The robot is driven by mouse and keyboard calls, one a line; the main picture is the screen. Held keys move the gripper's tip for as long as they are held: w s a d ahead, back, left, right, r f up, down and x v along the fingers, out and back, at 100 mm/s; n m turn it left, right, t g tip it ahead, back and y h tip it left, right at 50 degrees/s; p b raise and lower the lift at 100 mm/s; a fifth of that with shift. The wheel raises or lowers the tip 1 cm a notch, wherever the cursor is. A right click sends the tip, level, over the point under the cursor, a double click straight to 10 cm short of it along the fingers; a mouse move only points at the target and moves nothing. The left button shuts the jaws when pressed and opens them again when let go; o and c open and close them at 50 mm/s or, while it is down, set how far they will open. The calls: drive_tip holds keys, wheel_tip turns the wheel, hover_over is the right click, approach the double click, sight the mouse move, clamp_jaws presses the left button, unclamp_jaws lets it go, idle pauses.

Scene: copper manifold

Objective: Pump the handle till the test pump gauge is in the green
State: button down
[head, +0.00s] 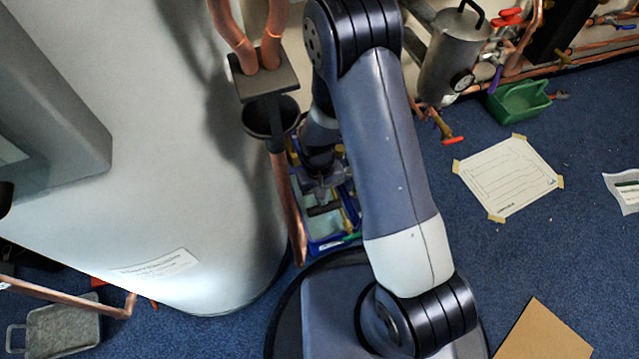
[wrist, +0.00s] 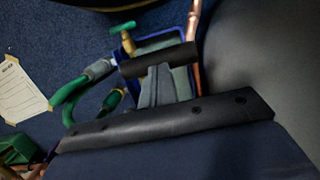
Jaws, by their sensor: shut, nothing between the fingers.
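The test pump, a blue trough (head: 328,243), stands on the floor below my arm, partly hidden by it. Its handle, a grey lever with a black cross grip (wrist: 158,60), shows in the wrist view. A green tap (wrist: 123,36) and green hose (wrist: 68,92) are on the pump's left there. My gripper (head: 322,190) is shut and empty, just above the pump in the head view. I cannot tell whether it touches the handle. No gauge on the pump can be made out. A small round gauge (head: 463,82) sits on a grey cylinder (head: 455,50), its reading too small to read.
A large pale tank (head: 180,150) stands close on the left, with a copper pipe (head: 290,205) beside the pump. A green bin (head: 520,101) and copper pipework are at the upper right. A taped paper sheet (head: 508,177) and cardboard (head: 543,335) lie on blue carpet.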

wheel_tip(320, 180, down, 11)
drive_tip(key=s+b, duration=0.1)
drive_tip(key=b, duration=0.4)
drive_tip(key=shift+s+d+r, duration=0.15)
drive_tip(key=shift+d+r, duration=0.05)
drive_tip(key=shift+f+b, duration=0.1)
drive_tip(key=shift+b, duration=0.2)
drive_tip(key=r+p, duration=0.1)
drive_tip(key=r, duration=0.1)
drive_tip(key=w+r+p, duration=0.1)
drive_tip(key=r+p, duration=0.1)
drive_tip(key=w+r+p, duration=0.1)
drive_tip(key=r, duration=0.1)
drive_tip(key=shift+a+r+p, duration=0.25)
drive_tip(key=shift+a+p, duration=0.1)
drive_tip(key=s+r+p, duration=0.1)
drive_tip(key=r, duration=0.1)
drive_tip(key=s+r+p, duration=0.1)
drive_tip(key=r, duration=0.2)
drive_tip(key=s+d+r+p, duration=0.1)
drive_tip(key=r, duration=0.2)
drive_tip(key=shift+s+r, duration=0.1)
drive_tip(key=shift+s, duration=0.05)
